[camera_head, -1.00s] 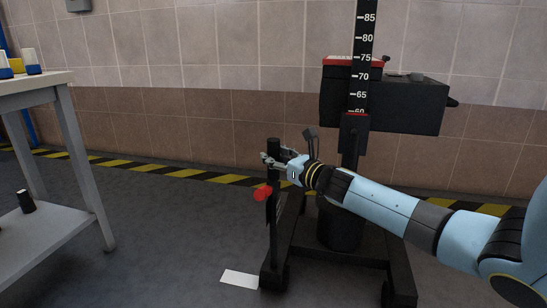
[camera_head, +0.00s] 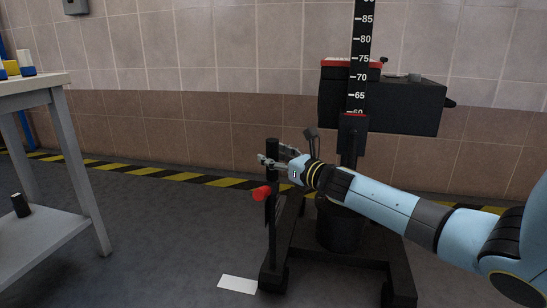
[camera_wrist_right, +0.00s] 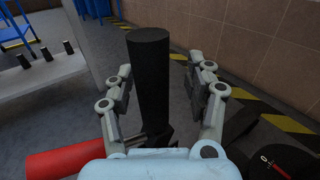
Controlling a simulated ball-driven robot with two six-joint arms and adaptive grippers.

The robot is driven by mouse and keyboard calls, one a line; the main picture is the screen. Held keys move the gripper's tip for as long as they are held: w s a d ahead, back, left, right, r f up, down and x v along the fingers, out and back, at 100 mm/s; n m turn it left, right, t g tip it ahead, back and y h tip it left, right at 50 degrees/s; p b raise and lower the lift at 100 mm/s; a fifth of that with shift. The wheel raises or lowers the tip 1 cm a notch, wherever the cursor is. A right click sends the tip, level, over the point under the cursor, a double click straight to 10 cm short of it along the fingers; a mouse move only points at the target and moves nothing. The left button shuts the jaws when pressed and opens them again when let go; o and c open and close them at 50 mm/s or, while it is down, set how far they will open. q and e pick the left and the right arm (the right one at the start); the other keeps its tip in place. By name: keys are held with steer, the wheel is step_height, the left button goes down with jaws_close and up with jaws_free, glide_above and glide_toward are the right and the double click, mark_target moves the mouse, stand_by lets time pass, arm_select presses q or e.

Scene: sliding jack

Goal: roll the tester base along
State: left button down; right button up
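The tester base (camera_head: 330,257) is a low black frame on the floor, with a black upright post (camera_head: 272,215) at its left front. A red grip (camera_head: 261,193) sticks out beside the post; a red cylinder (camera_wrist_right: 65,159) shows at lower left in the right wrist view. My right gripper (camera_head: 271,158) is at the upper part of the post. In the right wrist view its fingers (camera_wrist_right: 163,88) stand on both sides of the black post (camera_wrist_right: 150,75), with a clear gap on the right. My forearm hides part of the base. My left gripper is not in view.
The base carries a black scale column (camera_head: 359,60) and a black box (camera_head: 405,105). A grey table (camera_head: 45,90) stands at the left. A white sheet (camera_head: 238,284) lies by the base's left foot. Striped tape (camera_head: 190,177) runs before the tiled wall.

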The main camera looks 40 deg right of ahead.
steer(key=shift+a, duration=0.1)
steer(key=shift+s, duration=0.55)
steer(key=s+d, duration=0.1)
steer(key=s, duration=0.9)
steer(key=shift+s+d, duration=0.25)
steer(key=shift+s, duration=0.05)
